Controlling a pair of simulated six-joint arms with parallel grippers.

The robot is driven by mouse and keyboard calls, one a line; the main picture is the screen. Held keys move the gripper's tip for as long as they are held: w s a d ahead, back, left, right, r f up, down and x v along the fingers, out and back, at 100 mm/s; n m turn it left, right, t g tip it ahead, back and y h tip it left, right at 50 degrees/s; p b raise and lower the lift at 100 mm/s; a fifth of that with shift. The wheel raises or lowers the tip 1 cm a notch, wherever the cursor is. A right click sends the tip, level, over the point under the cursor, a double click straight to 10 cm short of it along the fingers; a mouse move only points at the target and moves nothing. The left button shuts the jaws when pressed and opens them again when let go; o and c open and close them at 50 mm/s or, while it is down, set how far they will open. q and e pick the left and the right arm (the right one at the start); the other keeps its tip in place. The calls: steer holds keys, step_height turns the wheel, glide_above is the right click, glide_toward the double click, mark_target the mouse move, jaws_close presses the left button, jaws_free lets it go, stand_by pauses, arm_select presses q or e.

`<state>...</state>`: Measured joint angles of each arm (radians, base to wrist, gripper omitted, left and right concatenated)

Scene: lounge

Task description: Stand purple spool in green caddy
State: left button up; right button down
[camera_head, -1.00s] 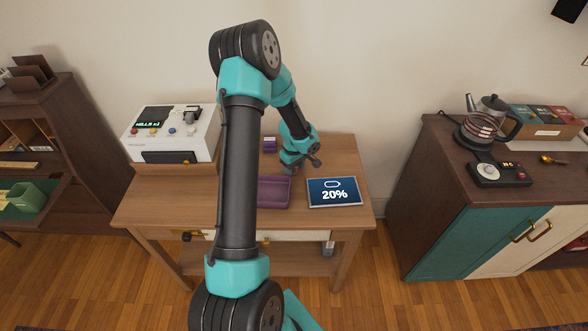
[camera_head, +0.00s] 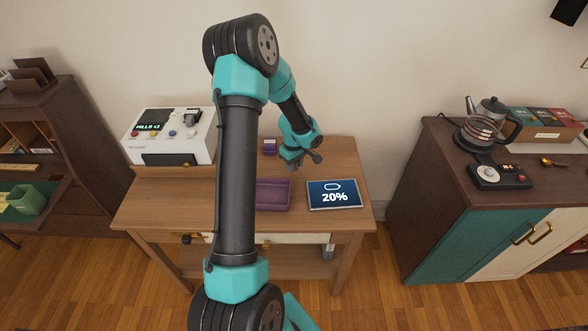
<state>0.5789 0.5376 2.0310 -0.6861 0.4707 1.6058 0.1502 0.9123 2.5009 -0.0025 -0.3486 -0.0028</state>
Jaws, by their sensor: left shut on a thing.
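A green caddy (camera_head: 27,199) stands on the green surface of the dark shelf unit at the far left. A small purple thing with a pale patch (camera_head: 270,147) is at the back of the wooden table; I cannot tell if it is the spool. My left gripper (camera_head: 306,162) is above the right half of the table, right of that purple thing and behind the purple tray. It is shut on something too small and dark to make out. No purple spool shows clearly. My left arm hides part of the table. My right gripper is not in view.
The purple tray (camera_head: 274,194) and a tablet reading 20% (camera_head: 334,194) lie on the wooden table (camera_head: 150,206). A white machine (camera_head: 170,137) stands at its back left. A dark cabinet with a kettle (camera_head: 489,122) is at the right. A floor gap separates the table and cabinet.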

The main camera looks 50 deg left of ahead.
arm_select(q)
step_height(320, 180, up, 7)
steer(key=shift+f, duration=0.1)
stand_by(0.7)
steer(key=w+d+m, duration=0.7)
steer(key=w+d, duration=0.1)
steer(key=d, duration=0.4)
steer(key=w+d+f+m, duration=0.1)
steer(key=w+d+m, duration=0.6)
steer(key=d, duration=0.5)
steer(key=w+d+m, duration=0.7)
steer(key=w+d, duration=0.1)
steer(key=d, duration=0.4)
steer(key=shift+w+d+f+m, duration=0.15)
steer(key=shift+w+d+m, duration=0.15)
steer(key=shift+w, duration=0.1)
steer(key=shift+a+f, duration=0.1)
